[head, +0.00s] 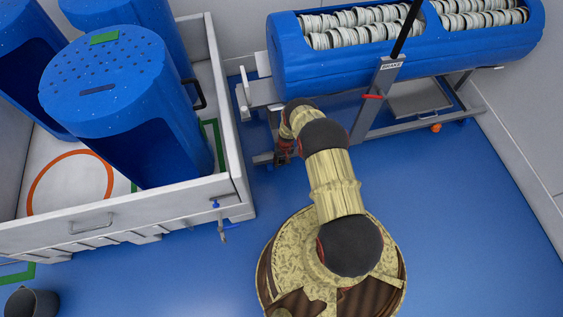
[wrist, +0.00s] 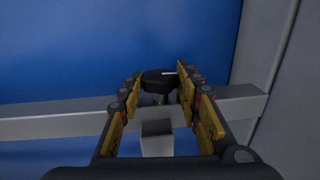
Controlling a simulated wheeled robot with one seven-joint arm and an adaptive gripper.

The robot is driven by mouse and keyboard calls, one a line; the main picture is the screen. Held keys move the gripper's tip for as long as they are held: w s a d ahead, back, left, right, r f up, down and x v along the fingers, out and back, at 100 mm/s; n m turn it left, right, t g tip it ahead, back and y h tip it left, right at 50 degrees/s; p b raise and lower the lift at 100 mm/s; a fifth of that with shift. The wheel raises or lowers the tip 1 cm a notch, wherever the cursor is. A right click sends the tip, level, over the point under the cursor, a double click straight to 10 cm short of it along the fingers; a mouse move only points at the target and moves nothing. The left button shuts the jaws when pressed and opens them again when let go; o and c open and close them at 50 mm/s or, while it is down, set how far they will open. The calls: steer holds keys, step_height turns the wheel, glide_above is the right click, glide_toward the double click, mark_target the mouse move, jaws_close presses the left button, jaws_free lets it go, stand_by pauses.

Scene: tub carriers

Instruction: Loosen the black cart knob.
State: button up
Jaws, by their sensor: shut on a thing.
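The black cart knob (wrist: 156,82) shows in the wrist view between my fingertips, on a short stem by a grey cart bar (wrist: 60,125). It has a pale mark line on its top. My gripper (wrist: 159,82) is shut on it, one finger on each side. In the head view my gripper (head: 284,151) is small and dark, at the left end of the grey cart frame (head: 370,124) under a long blue tub (head: 330,66). The knob cannot be made out there.
Left stands a grey-walled bin (head: 150,217) with several blue drums (head: 112,90). A dark bucket (head: 32,303) is at bottom left. Blue floor (head: 480,240) is clear at right.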

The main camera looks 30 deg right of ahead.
steer(key=shift+s+a+f+g+h, duration=0.15)
steer(key=shift+g+h, duration=0.1)
steer(key=shift+h, duration=0.35)
steer(key=shift+s+a+r+g+h, duration=0.15)
steer(key=shift+g+h, duration=0.1)
steer(key=shift+h, duration=0.35)
steer(key=shift+c, duration=0.3)
steer(key=shift+w+f+h, duration=0.1)
steer(key=shift+w+h, duration=0.05)
steer(key=shift+h, duration=0.25)
steer(key=o, duration=1)
steer(key=shift+w+d, duration=0.1)
steer(key=shift+o, duration=0.8)
steer(key=shift+w+r, duration=0.1)
steer(key=shift+r, duration=0.1)
step_height(320, 180, up, 12)
steer(key=a, duration=0.2)
steer(key=shift+w+f, duration=0.2)
steer(key=shift+w, duration=0.05)
